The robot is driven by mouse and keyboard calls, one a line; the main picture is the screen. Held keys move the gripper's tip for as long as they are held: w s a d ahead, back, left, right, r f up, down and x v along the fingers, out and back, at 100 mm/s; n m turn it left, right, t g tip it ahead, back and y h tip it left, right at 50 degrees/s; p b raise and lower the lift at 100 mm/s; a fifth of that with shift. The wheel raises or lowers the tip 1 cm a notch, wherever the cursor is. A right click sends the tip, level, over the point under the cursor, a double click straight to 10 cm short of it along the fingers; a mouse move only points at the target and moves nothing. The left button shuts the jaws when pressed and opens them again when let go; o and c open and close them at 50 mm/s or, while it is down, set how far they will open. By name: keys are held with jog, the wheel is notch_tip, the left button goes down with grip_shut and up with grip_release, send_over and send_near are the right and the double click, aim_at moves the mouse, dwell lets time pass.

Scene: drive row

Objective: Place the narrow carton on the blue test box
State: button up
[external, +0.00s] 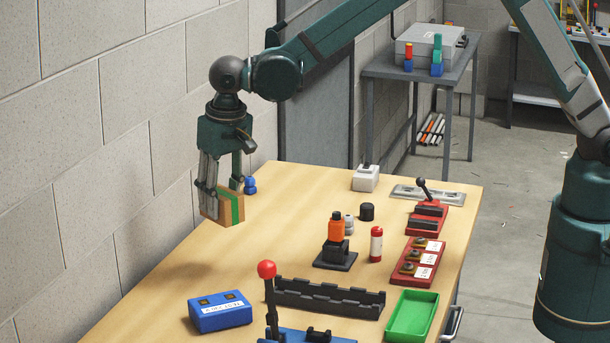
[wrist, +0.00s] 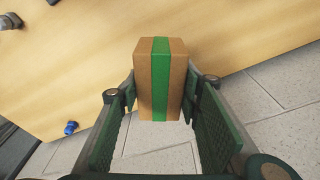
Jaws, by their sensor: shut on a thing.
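The narrow carton (external: 226,211) is brown with a green stripe. My gripper (external: 223,196) is shut on it and holds it raised near the table's left edge, by the block wall. In the wrist view the carton (wrist: 160,80) sits upright between the two fingers of my gripper (wrist: 160,98), with pads at its sides. The blue test box (external: 220,311) stands at the table's near left, with a white label and two dark squares on top. Its top is bare. It is nearer the camera than the carton and does not show in the wrist view.
A red-knobbed lever (external: 268,290) on a blue base and a black rack (external: 328,294) stand right of the test box. A green tray (external: 410,315), an orange-and-black part (external: 336,235) and red switch panels (external: 417,261) lie farther right. The table's left middle is clear.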

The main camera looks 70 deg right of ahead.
jog(key=s+a+n, duration=0.2)
jog(key=s+a, duration=0.2)
jog(key=a, duration=0.6)
jog(key=s+a+r+n+p, duration=0.1)
jog(key=s+a+n, duration=0.2)
jog(key=a, duration=0.8)
jog(key=shift+s+a+r+n+y, duration=0.2)
jog(key=shift+s+r+n+y, duration=0.15)
jog(key=shift+s, duration=0.25)
jog(key=shift+f, duration=0.1)
send_over(216, 302)
jog(key=shift+s+f, duration=0.15)
jog(key=shift+f, duration=1.4)
jog(key=shift+s+f, duration=0.15)
jog(key=shift+f, duration=1.4)
jog(key=shift+f, duration=1.85)
jog(key=shift+f, duration=0.25)
jog(key=o, duration=0.9)
jog(key=shift+o, duration=0.6)
jog(key=shift+r, duration=0.1)
